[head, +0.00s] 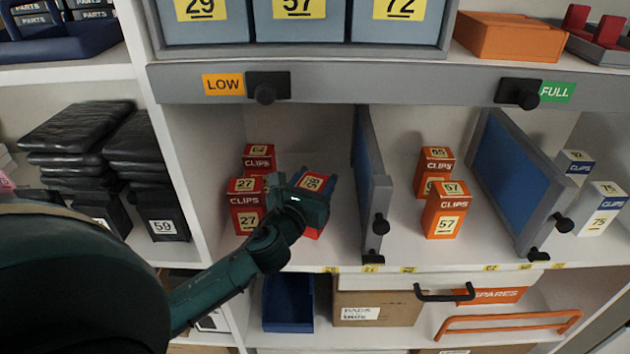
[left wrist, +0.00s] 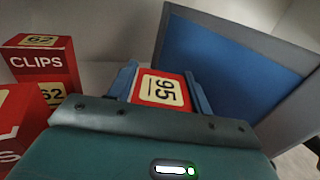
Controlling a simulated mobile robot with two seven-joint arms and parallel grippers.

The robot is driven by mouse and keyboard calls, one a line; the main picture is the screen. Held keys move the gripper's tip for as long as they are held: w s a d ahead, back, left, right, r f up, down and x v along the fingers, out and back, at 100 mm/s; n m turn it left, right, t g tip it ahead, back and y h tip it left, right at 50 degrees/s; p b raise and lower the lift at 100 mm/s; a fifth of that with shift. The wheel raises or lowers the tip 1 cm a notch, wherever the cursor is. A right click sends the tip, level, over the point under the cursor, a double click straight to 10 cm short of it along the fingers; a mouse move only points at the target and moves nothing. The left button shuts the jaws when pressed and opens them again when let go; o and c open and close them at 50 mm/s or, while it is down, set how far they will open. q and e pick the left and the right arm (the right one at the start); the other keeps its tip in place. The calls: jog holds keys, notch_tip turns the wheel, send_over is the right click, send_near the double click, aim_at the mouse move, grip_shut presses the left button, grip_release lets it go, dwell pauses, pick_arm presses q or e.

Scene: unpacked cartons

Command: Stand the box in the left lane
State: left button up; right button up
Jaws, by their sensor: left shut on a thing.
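My left gripper (head: 313,190) is shut on a red box (head: 318,183) in the left lane of the shelf. In the left wrist view the red box (left wrist: 160,87) shows a 95 label on its top, between the two blue fingers. The box looks upright; its base is mostly hidden behind my gripper in the head view, so I cannot tell whether it touches the shelf. Red CLIPS boxes stand to its left: one marked 27 (head: 246,212) in front and one marked 62 (head: 258,158) behind. My right gripper is not in view.
A blue divider (head: 370,170) stands close to the right of the held box. Orange boxes (head: 446,212) stand in the middle lane, beyond it another divider (head: 520,175) and white boxes (head: 603,207). A grey rail (head: 400,84) runs above. A blue bin (head: 288,303) sits below.

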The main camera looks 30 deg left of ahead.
pick_arm(q)
jog(key=shift+f+b, duration=0.35)
jog(key=shift+f, duration=0.15)
dwell(0.4)
jog(key=o, duration=1.6)
jog(key=shift+f, duration=0.1)
